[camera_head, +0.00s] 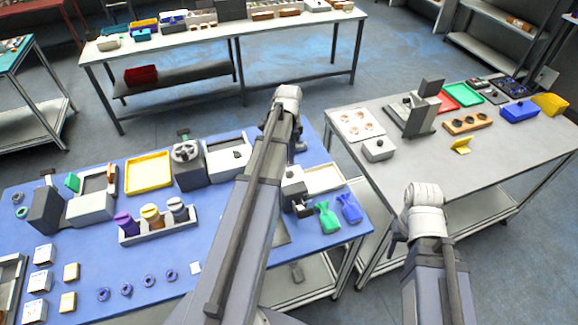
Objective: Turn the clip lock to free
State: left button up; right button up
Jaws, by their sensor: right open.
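I cannot make out a clip lock for certain at this size. A small white and grey device with dark parts (293,187) stands at the right side of the blue table, below my left wrist. My left arm reaches across the blue table, and its gripper (297,147) is small, dark and partly hidden, so its jaws cannot be read. My right gripper (394,245) shows as a small dark part beside my right wrist, in front of the grey table's near edge. It is open, and I see nothing in it.
The blue table (215,265) holds a yellow tray (148,172), a rack of bottles (158,226), and green (328,217) and blue (349,208) items. The grey table (440,160) at right holds a grey stand (412,117) and coloured trays. Floor shows between the tables.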

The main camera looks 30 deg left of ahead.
aim_at(289, 170)
pick_arm(q)
jog(key=shift+f+b, duration=3.75)
jog(key=shift+f, duration=0.1)
grip_shut()
